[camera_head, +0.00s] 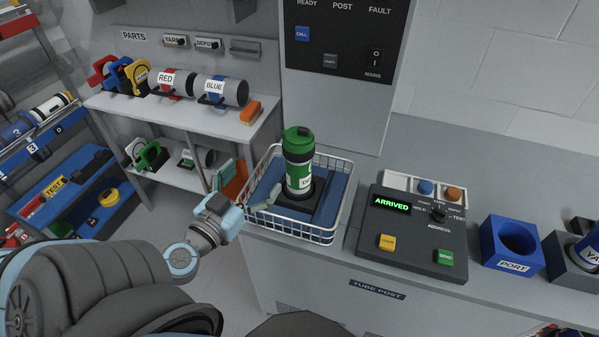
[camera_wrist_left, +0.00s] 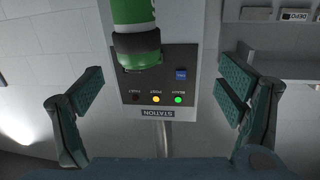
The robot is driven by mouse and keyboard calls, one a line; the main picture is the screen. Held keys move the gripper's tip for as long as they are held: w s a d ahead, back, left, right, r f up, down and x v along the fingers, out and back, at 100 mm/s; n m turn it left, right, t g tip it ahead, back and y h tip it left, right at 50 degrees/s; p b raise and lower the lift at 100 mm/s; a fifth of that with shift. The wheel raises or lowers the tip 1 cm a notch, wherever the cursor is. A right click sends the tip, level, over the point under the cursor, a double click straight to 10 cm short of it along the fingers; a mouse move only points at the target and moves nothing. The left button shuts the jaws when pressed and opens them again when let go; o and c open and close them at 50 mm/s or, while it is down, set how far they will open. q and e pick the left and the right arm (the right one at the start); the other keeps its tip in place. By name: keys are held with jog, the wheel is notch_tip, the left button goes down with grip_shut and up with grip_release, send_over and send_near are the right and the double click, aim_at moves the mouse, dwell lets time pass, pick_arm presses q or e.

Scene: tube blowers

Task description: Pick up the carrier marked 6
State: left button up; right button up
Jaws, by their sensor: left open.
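A green carrier (camera_head: 299,165) with a dark band and a white label stands upright in a white wire basket (camera_head: 318,237). Its label is only partly readable, and I cannot make out a 6 on it. My left gripper (camera_head: 265,200) is low at the basket's left side, beside the carrier, with its fingers near the rim. In the left wrist view the green carrier (camera_wrist_left: 135,28) shows at the top, beyond the open, empty jaws (camera_wrist_left: 165,103). No 6 is readable on any carrier. My right gripper is not in view.
A control desk (camera_head: 412,235) reading ARRIVED stands right of the basket, with a blue port block (camera_head: 511,243) beyond it. Shelves at left hold a RED carrier (camera_head: 176,83), a BLUE carrier (camera_head: 221,90) and a carrier rack (camera_head: 40,118). The post panel (camera_head: 345,40) rises behind the basket.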

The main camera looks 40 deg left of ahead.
pick_arm(q)
jog(key=w+d+r+h, duration=0.1)
jog(key=d+h, duration=0.1)
jog(key=t+b, duration=0.1)
jog(key=b, duration=0.1)
send_near(299, 146)
jog(key=w, duration=0.1)
jog(key=w+a, duration=0.1)
jog(key=w, duration=0.1)
jog(key=shift+a+f+m, duration=0.1)
jog(key=shift+a+m, duration=0.15)
jog(key=shift+m, duration=0.05)
jog(key=w, duration=0.2)
jog(key=w+p, duration=0.1)
jog(key=w, duration=0.5)
jog(key=shift+a+f+p, duration=0.3)
jog(key=shift+f+p, duration=0.1)
jog(key=shift+w+f, duration=0.2)
jog(key=shift+w, duration=0.05)
jog(key=shift+s, duration=0.1)
jog(key=c, duration=1.9)
